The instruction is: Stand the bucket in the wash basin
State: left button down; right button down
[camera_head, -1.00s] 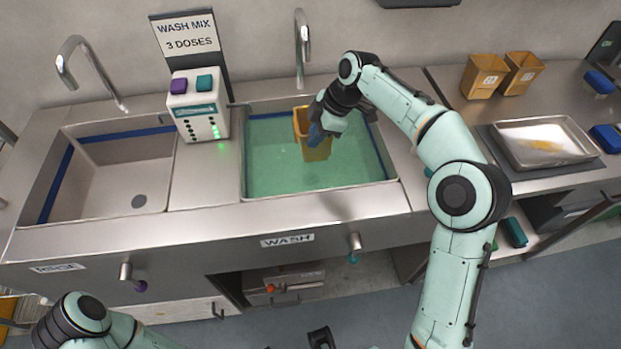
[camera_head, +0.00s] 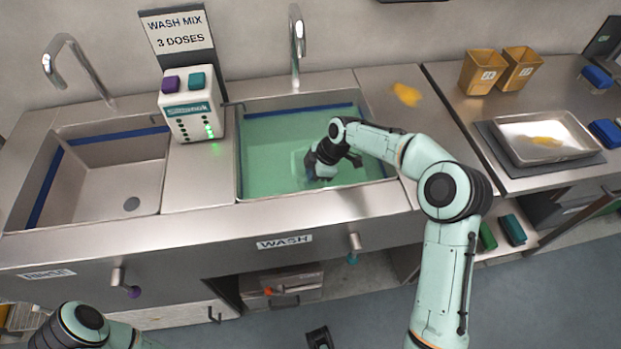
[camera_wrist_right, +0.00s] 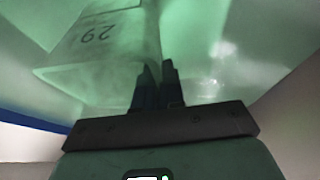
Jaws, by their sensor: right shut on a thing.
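The wash basin (camera_head: 245,190) is filled with green liquid. My right gripper (camera_head: 318,178) reaches down into it near the front, and its fingers are under the surface. In the right wrist view the bucket (camera_wrist_right: 110,75), with an upside-down number on its side, is between the fingertips (camera_wrist_right: 157,85), and my gripper is shut on it.
An empty rinse basin (camera_head: 120,175) is at left, with a dosing box (camera_head: 190,105) between the basins. A tap (camera_head: 297,45) stands behind the wash basin. Two ochre buckets (camera_head: 482,72) and a metal tray (camera_head: 545,135) are at right. A yellow smear (camera_head: 407,94) lies on the steel top.

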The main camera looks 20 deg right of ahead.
jog(key=shift+f, duration=0.4)
jog(key=shift+f, duration=0.15)
jog(key=c, duration=1.2)
grip_release()
jog(key=shift+c, duration=0.2)
jog(key=v, duration=1.2)
jog(key=shift+p, duration=0.35)
jog(key=shift+s+d, duration=0.1)
